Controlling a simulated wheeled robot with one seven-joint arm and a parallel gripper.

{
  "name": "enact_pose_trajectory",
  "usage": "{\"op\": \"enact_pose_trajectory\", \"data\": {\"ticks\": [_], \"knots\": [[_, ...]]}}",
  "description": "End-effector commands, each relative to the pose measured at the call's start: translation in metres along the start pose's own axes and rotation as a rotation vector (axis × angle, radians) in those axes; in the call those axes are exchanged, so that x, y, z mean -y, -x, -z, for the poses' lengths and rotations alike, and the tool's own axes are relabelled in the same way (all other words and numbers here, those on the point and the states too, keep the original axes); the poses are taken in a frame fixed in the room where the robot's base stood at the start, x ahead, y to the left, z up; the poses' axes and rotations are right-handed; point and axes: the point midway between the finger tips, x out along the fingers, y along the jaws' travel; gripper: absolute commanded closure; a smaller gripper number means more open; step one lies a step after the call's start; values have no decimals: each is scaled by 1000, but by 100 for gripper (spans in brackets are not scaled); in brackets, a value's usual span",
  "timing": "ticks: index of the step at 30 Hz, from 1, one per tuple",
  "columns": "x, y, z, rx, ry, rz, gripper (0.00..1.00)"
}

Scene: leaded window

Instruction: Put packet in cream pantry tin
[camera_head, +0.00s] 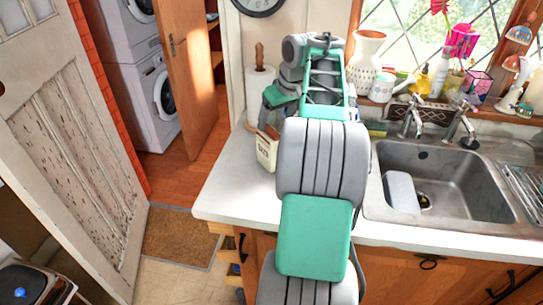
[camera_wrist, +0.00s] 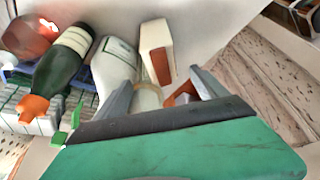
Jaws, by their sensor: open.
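My gripper (camera_wrist: 163,82) is open in the wrist view, its two grey fingers spread apart. A pale rounded thing (camera_wrist: 148,97) and a red-brown piece (camera_wrist: 181,93) show between or just beyond the fingers; I cannot tell whether either is the packet. Just past the fingertips is a cream box-like thing (camera_wrist: 156,36) with a brown face. In the head view, a cream container with dark lettering (camera_head: 266,152), likely the pantry tin, stands on the counter left of my arm. My arm hides part of it and the fingertips there.
In the wrist view, a dark green bottle (camera_wrist: 62,62), a white bottle (camera_wrist: 116,62) and a reddish object (camera_wrist: 30,36) crowd the left. In the head view, a paper roll (camera_head: 259,88) stands behind the cream container. The sink (camera_head: 455,185) is right; the front-left counter (camera_head: 228,195) is clear.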

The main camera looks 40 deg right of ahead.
Motion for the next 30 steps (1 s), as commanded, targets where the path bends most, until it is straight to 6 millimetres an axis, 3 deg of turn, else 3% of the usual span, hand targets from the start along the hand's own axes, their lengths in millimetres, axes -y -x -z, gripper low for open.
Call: {"op": "enact_pose_trajectory", "data": {"ticks": [13, 30], "knots": [[2, -66, 2, 0, 0, -1, 18], [1, -72, 1, -2, 0, -2, 18]]}}
